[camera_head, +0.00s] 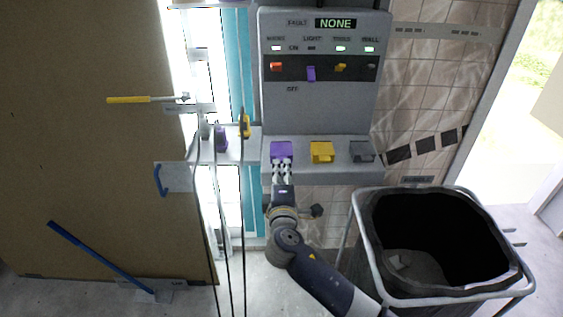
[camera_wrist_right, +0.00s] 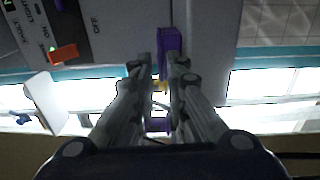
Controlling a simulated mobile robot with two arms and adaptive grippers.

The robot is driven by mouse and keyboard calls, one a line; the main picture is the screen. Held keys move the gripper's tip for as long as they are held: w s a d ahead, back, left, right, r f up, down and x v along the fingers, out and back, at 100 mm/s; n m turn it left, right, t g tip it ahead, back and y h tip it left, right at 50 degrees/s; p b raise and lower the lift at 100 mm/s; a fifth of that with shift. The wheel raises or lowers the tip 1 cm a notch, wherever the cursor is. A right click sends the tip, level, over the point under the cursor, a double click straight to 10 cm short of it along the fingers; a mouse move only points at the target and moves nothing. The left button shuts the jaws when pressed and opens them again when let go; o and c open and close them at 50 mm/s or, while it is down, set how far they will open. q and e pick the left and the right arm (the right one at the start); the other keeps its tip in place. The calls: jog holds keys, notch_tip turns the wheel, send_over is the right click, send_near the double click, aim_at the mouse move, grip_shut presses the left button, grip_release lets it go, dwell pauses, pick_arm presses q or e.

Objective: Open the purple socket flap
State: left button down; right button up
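The purple socket flap (camera_head: 281,149) is the leftmost of three covers on the grey console ledge, and it looks closed. My right gripper (camera_head: 281,172) is just below and in front of it, pointing at it. In the right wrist view the two fingers (camera_wrist_right: 161,70) are apart with a narrow gap, and nothing is held between them. A purple piece, apparently the flap (camera_wrist_right: 169,40), shows just beyond the tips, nearer the right-hand finger. I cannot tell whether they touch. My left gripper is not in view.
A yellow flap (camera_head: 321,152) and a grey flap (camera_head: 362,151) sit to the right on the ledge. Switches (camera_head: 311,73) are above. A black bin (camera_head: 440,240) stands at the right. Cables (camera_head: 228,230) hang left of my arm. A brown panel (camera_head: 90,180) fills the left.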

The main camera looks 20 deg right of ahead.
aim_at(282, 171)
jog(key=shift+x, duration=1.15)
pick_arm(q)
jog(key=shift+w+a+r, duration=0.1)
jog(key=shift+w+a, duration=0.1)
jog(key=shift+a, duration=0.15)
pick_arm(e)
jog(key=shift+w+d, duration=0.2)
jog(key=shift+w, duration=0.3)
grip_shut()
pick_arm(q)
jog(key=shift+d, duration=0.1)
